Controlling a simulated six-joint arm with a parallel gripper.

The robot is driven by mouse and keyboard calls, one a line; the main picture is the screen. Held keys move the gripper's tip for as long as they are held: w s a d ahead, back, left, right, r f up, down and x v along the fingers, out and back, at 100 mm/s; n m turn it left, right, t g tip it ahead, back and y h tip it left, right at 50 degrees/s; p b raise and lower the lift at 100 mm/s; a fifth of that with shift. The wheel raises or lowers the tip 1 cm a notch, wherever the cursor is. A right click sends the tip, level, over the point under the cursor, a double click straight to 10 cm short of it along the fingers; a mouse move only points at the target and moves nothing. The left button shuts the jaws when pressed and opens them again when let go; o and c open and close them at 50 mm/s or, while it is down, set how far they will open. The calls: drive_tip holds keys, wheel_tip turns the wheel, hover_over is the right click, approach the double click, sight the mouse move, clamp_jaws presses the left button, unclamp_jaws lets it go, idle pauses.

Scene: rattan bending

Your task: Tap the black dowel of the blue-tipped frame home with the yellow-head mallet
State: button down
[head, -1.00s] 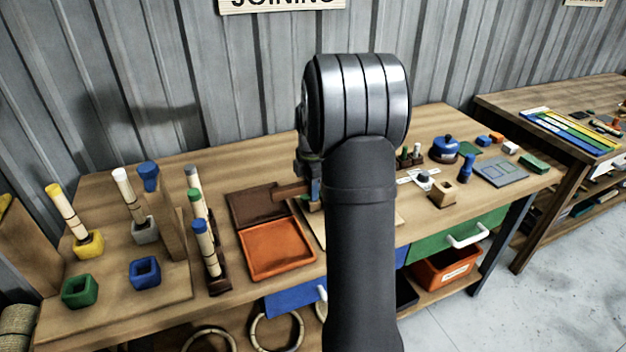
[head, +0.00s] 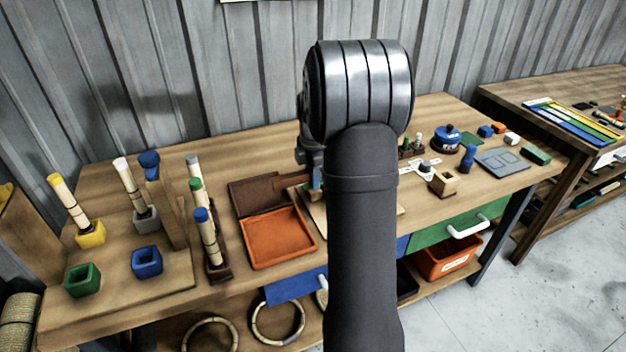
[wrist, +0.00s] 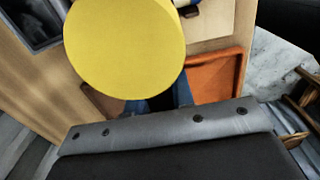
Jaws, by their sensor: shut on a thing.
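The mallet's round yellow head (wrist: 125,48) fills the upper left of the wrist view, close to the camera. My gripper (head: 314,182) is mostly hidden behind my own arm in the head view; it is shut on the mallet. A brown bar, perhaps the mallet's handle (head: 288,188), sticks out left of it. In the wrist view the yellow head covers the fingertips. A blue-tipped rattan pole (head: 207,238) stands in a dark holder left of the orange tray. I cannot make out the black dowel; my arm or the mallet head may hide it.
The orange tray (head: 275,262) lies left of my arm, with a brown tray (head: 245,182) behind it. Poles and coloured square sockets stand at the left, beside an upright wooden post (head: 172,208). Small blocks and a blue pot (head: 447,138) are at the right.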

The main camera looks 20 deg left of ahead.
drive_tip(key=shift+f, duration=1.8)
drive_tip(key=shift+r, duration=0.15)
drive_tip(key=shift+r, duration=1.65)
drive_tip(key=shift+f, duration=0.4)
drive_tip(key=shift+f, duration=1.7)
drive_tip(key=shift+r, duration=0.1)
